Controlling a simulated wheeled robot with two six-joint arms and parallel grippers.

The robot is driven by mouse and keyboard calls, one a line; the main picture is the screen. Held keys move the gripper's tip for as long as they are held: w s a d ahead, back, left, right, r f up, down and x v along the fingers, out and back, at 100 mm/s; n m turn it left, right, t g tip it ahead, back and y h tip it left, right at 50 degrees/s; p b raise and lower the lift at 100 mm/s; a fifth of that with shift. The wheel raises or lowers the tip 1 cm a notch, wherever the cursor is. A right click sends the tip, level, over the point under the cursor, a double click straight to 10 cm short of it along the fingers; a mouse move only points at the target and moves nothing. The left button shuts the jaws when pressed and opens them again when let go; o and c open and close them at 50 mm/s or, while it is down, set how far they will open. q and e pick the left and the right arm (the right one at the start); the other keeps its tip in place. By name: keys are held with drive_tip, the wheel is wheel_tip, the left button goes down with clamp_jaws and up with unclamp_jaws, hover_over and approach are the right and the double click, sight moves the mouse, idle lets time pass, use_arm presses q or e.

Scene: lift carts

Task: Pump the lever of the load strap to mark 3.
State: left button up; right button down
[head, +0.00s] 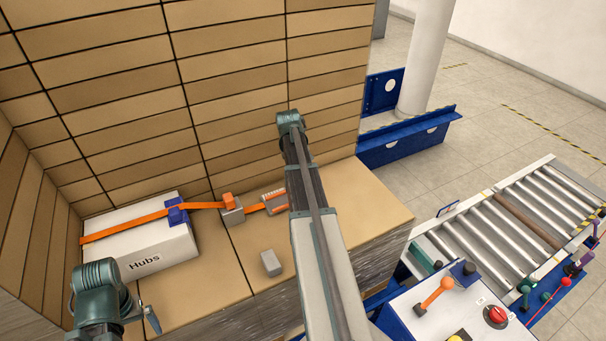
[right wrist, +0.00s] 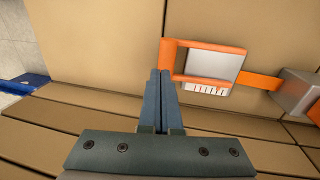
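The load strap is an orange band (head: 125,225) over a white box marked "Hubs" (head: 160,262). It runs right through a grey block (head: 232,214) to the ratchet with its lever (head: 272,195). In the right wrist view the lever is an orange U-shaped handle (right wrist: 168,55) over a silver plate (right wrist: 215,72) with dark scale marks; no numbers are legible. My right gripper (right wrist: 160,72) has its fingers together, tips at the near end of the handle's crossbar; contact cannot be told. My right arm hides it in the head view. My left wrist is at lower left; its fingers are unclear.
A wall of stacked cartons (head: 220,90) stands behind the strap. A small loose grey block (head: 271,263) lies on the carton top. At right are a roller conveyor (head: 490,235) and a control panel with an orange lever (head: 435,293). A blue barrier (head: 405,140) stands beyond.

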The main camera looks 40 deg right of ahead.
wheel_tip(320, 180, up, 10)
drive_tip(key=p, duration=0.9)
drive_tip(key=shift+a, duration=0.2)
